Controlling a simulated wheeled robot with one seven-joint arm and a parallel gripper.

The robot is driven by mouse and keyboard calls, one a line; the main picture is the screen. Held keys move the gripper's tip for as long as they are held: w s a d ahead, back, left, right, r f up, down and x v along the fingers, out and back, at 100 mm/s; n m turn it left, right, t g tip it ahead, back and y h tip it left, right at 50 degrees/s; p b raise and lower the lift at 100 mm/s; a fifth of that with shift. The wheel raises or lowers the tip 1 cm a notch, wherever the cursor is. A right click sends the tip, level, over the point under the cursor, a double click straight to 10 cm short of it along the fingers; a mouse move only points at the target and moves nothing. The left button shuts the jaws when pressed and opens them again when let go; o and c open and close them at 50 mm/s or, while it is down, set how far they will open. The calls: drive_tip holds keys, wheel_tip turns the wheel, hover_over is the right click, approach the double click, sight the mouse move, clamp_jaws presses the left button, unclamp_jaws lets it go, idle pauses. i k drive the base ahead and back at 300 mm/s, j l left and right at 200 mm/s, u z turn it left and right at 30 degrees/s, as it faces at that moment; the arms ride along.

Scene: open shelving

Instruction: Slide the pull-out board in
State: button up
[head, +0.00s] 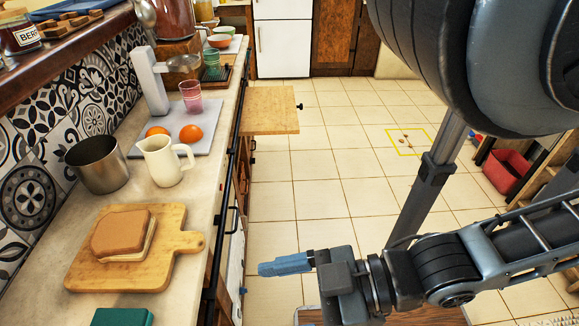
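The pull-out board (270,110) is a light wooden panel sticking out to the right from under the counter's front edge, over the floor. A small dark knob (299,106) is on its outer right end. My gripper (262,268), with blue fingers, is in the lower middle, pointing left toward the counter front. It is well nearer to me than the board and apart from it. The fingers overlap from this angle, so the gap between them cannot be seen. Nothing visible is held in them.
The counter (203,190) runs along the left, with a dark rail (228,180) along its front. A cutting board (185,262) with a sandwich, a cream jug (165,161) and a metal pot (98,164) stand on it.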

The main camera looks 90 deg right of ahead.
sight(267, 110)
drive_tip(key=z, duration=1.2)
drive_tip(key=l+z, duration=0.1)
drive_tip(key=l, duration=0.6)
drive_tip(key=i+l+z, duration=0.1)
drive_tip(key=l, duration=0.6)
drive_tip(key=l+z, duration=0.1)
drive_tip(key=l, duration=0.55)
drive_tip(key=i, duration=0.05)
